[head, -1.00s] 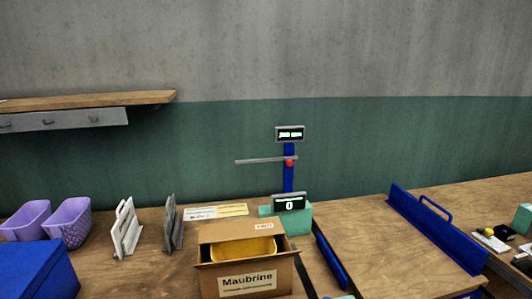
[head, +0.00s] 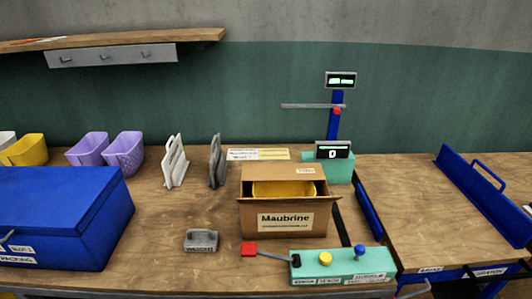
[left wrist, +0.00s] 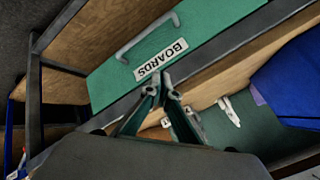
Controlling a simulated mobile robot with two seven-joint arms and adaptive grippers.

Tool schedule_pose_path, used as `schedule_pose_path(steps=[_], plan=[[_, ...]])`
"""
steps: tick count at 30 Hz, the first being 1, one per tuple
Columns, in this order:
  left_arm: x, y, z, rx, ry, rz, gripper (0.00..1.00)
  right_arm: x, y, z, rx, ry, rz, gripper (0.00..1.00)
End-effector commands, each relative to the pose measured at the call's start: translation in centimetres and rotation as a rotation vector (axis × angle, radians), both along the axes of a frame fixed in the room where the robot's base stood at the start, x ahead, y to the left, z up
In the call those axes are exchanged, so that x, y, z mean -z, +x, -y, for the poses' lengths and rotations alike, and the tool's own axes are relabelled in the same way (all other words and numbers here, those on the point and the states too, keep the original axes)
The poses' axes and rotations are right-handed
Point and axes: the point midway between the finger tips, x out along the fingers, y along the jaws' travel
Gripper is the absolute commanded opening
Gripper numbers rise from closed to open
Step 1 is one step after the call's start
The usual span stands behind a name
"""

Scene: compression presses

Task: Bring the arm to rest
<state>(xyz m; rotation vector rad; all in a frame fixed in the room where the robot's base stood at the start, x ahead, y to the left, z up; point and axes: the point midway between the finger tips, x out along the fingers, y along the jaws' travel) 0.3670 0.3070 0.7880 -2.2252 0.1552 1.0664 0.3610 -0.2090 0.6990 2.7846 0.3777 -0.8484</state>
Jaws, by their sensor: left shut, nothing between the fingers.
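My left gripper (left wrist: 166,88) shows in the left wrist view with its two fingertips close together. It is shut and holds nothing. Behind its tips is a green drawer front (left wrist: 190,35) with a grey handle and a label reading BOARDS. I cannot tell whether the fingertips touch it. Neither of my grippers shows in the head view, and my right gripper is in no view.
An open Maubrine carton (head: 286,219) with a yellow thing inside stands on the bench. A blue lidded box (head: 60,220) is at left, a green button panel (head: 340,268) in front. A wooden shelf (head: 110,40) is on the wall.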

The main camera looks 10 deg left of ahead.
Motion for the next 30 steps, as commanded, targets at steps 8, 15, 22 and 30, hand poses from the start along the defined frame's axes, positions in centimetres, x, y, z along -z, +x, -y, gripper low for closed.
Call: schedule_pose_path(steps=[8,15,22,30], plan=[[5.7,0.3,5.9,0.026,-0.266,0.097,0.00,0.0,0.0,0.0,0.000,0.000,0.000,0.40],[8.5,-0.5,9.2,0.009,-0.473,0.185,0.00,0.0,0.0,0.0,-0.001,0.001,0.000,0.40],[8.9,-0.7,9.9,0.001,-0.524,0.211,0.00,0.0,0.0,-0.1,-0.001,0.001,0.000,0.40],[8.9,-0.7,9.9,0.001,-0.523,0.210,0.00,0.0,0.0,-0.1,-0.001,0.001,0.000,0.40]])
